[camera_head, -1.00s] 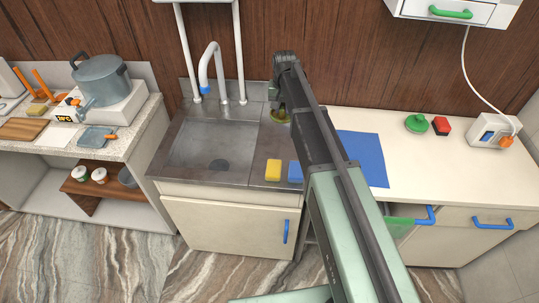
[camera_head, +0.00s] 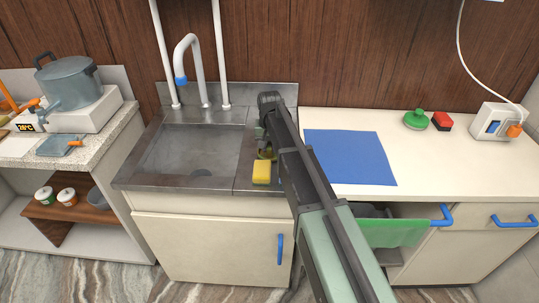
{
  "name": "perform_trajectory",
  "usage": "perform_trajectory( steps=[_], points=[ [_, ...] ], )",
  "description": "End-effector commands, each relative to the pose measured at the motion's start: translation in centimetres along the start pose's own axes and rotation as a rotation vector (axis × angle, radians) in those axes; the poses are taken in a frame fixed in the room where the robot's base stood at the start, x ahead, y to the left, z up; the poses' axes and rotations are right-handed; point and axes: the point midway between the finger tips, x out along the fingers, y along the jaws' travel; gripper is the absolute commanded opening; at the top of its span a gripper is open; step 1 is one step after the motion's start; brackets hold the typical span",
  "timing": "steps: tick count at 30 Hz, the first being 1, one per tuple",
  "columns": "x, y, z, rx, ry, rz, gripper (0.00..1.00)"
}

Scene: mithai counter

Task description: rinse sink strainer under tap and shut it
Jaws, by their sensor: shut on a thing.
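My gripper (camera_head: 264,141) is over the metal drainboard on the right of the sink, mostly hidden behind its own wrist. It is shut on a small round olive-coloured piece, apparently the sink strainer (camera_head: 267,154), only partly visible. I cannot tell whether the strainer touches the drainboard. The sink basin (camera_head: 165,152) lies to the left, empty, with a dark drain (camera_head: 202,173) near its front. The curved grey tap (camera_head: 198,75) with a blue tip stands behind the basin. No water shows under it. I cannot make out a tap handle.
A yellow sponge (camera_head: 262,172) lies just in front of the strainer. A blue mat (camera_head: 350,157) covers the counter to the right, partly behind my arm. Two white posts (camera_head: 166,55) flank the tap.

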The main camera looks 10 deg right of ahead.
Motion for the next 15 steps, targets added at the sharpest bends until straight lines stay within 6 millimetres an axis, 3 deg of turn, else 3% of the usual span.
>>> perform_trajectory(
  steps=[10,11,15],
  points=[
    [0.42,0.0,0.01,0.0,0.0,0.0,0.0],
    [0.24,0.0,0.01,0.0,0.0,0.0,0.27],
    [0.2,0.0,0.01,0.0,0.0,0.0,0.48]
  ],
)
